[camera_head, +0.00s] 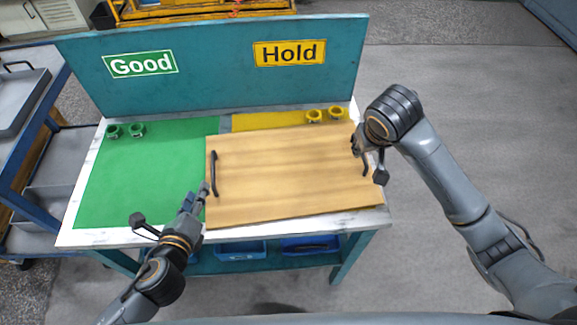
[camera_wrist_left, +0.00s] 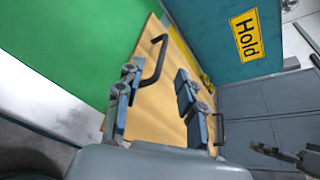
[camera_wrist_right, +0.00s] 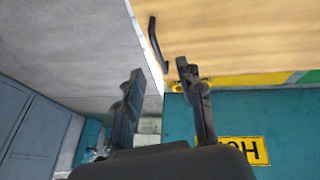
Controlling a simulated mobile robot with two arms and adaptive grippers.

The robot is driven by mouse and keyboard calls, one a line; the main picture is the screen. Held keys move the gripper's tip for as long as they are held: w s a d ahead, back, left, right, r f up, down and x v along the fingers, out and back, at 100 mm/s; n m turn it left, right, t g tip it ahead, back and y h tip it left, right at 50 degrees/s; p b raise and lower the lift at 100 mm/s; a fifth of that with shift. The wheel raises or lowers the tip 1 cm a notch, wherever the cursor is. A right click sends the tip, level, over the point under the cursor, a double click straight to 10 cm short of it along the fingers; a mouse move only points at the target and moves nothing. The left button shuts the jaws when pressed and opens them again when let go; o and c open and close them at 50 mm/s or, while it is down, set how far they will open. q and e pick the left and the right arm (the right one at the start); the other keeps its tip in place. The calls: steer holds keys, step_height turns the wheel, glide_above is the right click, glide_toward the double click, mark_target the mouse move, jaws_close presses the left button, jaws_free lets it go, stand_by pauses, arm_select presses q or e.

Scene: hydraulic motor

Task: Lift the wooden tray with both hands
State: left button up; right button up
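The wooden tray (camera_head: 290,178) lies on the right part of the table, over the yellow area. It has a dark left handle (camera_head: 213,174) and a dark right handle (camera_head: 365,163). My left gripper (camera_head: 204,190) is just left of the left handle. In the left wrist view its fingers (camera_wrist_left: 158,92) are apart, with the left handle (camera_wrist_left: 155,62) beyond them and nothing held. My right gripper (camera_head: 357,147) is at the far end of the right handle. In the right wrist view its fingers (camera_wrist_right: 158,72) are apart and empty, with the handle (camera_wrist_right: 156,42) beyond the tips.
A teal back panel carries a green Good sign (camera_head: 140,64) and a yellow Hold sign (camera_head: 290,53). Green rings (camera_head: 125,130) and yellow rings (camera_head: 325,115) stand along the back. A green mat (camera_head: 145,185) covers the left side. Blue bins (camera_head: 240,250) sit below the tabletop.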

mark_target(213, 160)
arm_select(q)
steer(key=shift+d+m+h, duration=0.25)
steer(key=shift+m+h, duration=0.05)
steer(key=shift+m, duration=0.4)
steer(key=shift+s, duration=0.1)
arm_select(e)
steer(key=shift+w+d+r, duration=0.2)
steer(key=shift+d+r, duration=0.05)
steer(key=shift+r, duration=0.2)
